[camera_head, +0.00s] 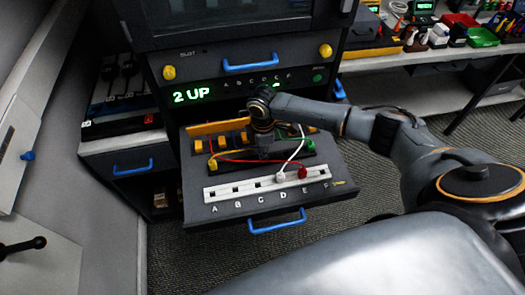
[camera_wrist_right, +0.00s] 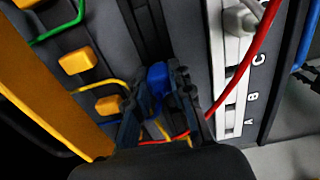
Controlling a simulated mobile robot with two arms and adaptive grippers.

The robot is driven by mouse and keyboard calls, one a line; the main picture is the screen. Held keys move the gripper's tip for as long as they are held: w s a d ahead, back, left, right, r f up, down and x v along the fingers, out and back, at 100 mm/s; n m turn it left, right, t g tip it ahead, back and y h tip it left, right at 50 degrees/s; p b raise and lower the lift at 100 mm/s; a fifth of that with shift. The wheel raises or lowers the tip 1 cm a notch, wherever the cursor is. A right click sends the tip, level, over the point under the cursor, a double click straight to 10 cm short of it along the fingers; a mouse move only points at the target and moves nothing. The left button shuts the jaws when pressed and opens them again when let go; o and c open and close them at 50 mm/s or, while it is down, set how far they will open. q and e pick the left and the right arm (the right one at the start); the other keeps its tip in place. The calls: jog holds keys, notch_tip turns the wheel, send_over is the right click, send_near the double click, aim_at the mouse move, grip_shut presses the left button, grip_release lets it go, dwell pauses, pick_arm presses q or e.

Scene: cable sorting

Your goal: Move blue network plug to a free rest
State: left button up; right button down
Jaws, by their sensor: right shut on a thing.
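The blue network plug (camera_wrist_right: 157,76) is between the fingers of my right gripper (camera_wrist_right: 155,100) in the wrist view. My right gripper (camera_head: 263,155) is shut on it and points down over the dark rest rail (camera_head: 232,160), behind the white socket strip (camera_head: 235,190). In the head view the gripper hides the plug. I cannot tell whether the plug touches the rail. A white plug (camera_head: 281,177) and a red plug (camera_head: 302,172) are at the strip, near D and E. A yellow plug (camera_head: 212,163) is at the rail's left end, a green plug (camera_head: 310,144) at its right.
Red and white cables arch over the rail and strip. Orange cable clips (camera_wrist_right: 77,60) stand behind the rail near an orange bar (camera_head: 215,127). The tray has a blue front handle (camera_head: 277,221). A cabinet panel reading "2 UP" (camera_head: 192,95) rises behind it.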

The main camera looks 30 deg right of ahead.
jog(key=shift+f, duration=0.4)
dwell(0.3)
jog(key=c, duration=1.1)
grip_release()
jog(key=shift+o, duration=0.4)
jog(key=o, duration=0.4)
jog(key=shift+r, duration=0.15)
jog(key=shift+r+p, duration=3.4)
jog(key=shift+p, duration=0.4)
